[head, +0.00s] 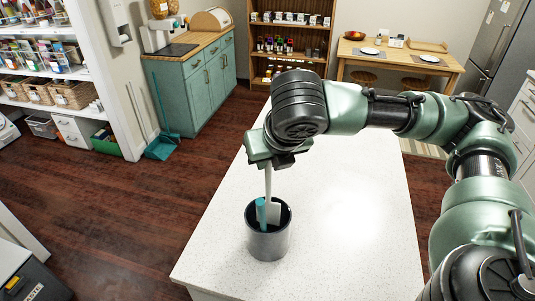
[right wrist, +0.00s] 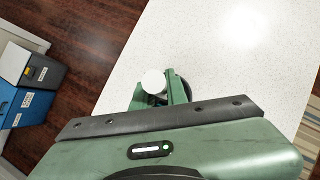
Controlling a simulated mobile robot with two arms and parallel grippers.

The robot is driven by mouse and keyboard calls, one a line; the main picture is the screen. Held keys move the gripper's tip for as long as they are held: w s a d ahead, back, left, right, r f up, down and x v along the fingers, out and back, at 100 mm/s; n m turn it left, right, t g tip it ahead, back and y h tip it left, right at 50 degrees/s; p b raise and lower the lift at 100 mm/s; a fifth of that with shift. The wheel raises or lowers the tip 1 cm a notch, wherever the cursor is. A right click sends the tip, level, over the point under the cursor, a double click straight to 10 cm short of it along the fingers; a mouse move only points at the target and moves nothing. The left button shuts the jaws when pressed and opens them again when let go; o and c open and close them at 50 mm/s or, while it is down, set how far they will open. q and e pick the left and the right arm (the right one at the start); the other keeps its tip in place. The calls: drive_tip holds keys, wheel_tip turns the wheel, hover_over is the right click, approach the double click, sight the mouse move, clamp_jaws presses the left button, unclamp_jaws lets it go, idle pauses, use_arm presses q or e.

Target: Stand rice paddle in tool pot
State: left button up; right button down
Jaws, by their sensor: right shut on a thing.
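The dark grey tool pot (head: 268,242) stands upright on the white counter. My right gripper (head: 268,165) is above the pot, shut on the white rice paddle (head: 268,184). The paddle is roughly upright, with its lower end inside the pot's mouth; whether it touches the bottom is hidden. A teal tool (head: 261,211) also stands in the pot beside it. In the right wrist view the paddle's white end (right wrist: 153,81) shows between the green fingers (right wrist: 158,98), with part of the dark pot behind them. My left gripper is not in view.
The white counter (head: 345,215) is otherwise clear, mostly to the right of and beyond the pot. The pot stands near the counter's left edge. Teal cabinets (head: 190,90), a wooden shelf (head: 290,40) and a wooden table (head: 400,58) stand farther back.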

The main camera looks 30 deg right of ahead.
drive_tip(key=shift+f+b, duration=0.7)
drive_tip(key=shift+f, duration=1.25)
drive_tip(key=c, duration=1.3)
unclamp_jaws()
drive_tip(key=shift+c, duration=0.2)
drive_tip(key=v, duration=0.7)
drive_tip(key=shift+s+r, duration=0.2)
drive_tip(key=shift+r, duration=0.15)
